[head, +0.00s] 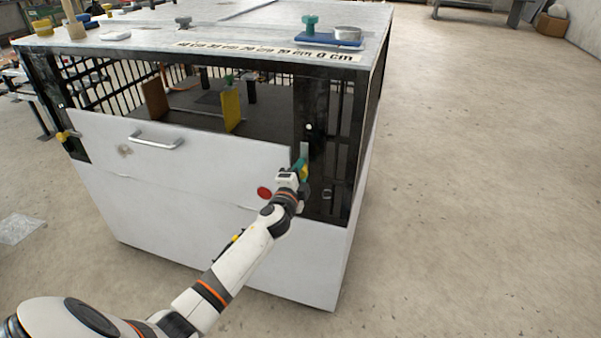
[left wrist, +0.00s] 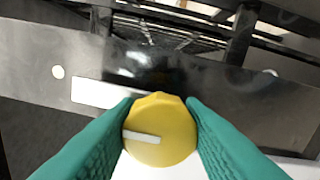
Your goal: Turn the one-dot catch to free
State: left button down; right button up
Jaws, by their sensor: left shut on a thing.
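A yellow round catch knob (left wrist: 160,130) with a pale pointer line sits between the two green fingers of my left gripper (left wrist: 162,108) in the left wrist view. The fingers touch it on both sides. Its pointer line points left in that view. A single white dot (left wrist: 57,71) is on the dark metal beside a white bar (left wrist: 98,93). In the head view my left gripper (head: 300,170) is at the right post of the cage, mostly covering the knob, and the dot (head: 309,127) is above it. My right gripper is not in view.
A white front panel (head: 215,150) with a metal handle (head: 157,140) lies left of the gripper. Another yellow catch (head: 67,135) is at the panel's left end. A red disc (head: 264,193) is close to my wrist. The floor at right is clear.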

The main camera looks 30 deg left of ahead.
pick_arm(q)
jog(key=c, duration=0.9)
grip_release()
jog(key=shift+c, duration=0.2)
jog(key=v, duration=1.2)
